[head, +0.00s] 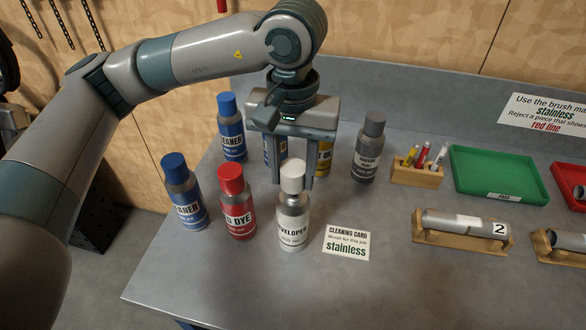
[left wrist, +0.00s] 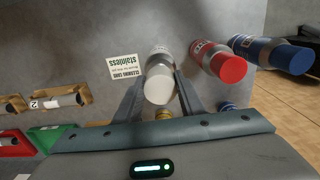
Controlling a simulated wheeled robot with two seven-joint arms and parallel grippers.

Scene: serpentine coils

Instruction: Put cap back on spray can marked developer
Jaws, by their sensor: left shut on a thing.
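The can marked developer (head: 293,226) stands upright at the front of the bench, grey with a white label. Its white cap (head: 292,170) is at the top of the can, in line with it; I cannot tell whether it is fully seated. My left gripper (head: 293,182) reaches down from above, shut on the white cap with one finger on each side. In the left wrist view the cap (left wrist: 158,91) lies between the fingers, with the can body (left wrist: 160,60) beyond it. My right gripper is not in view.
A red dye can (head: 237,205) stands close left, with blue cleaner cans (head: 185,195) (head: 232,130) beyond. A grey-capped can (head: 368,150) stands back right. A cleaning card (head: 347,243) lies right of the developer. A pen holder (head: 417,174), green tray (head: 498,175) and tube cradle (head: 462,230) are farther right.

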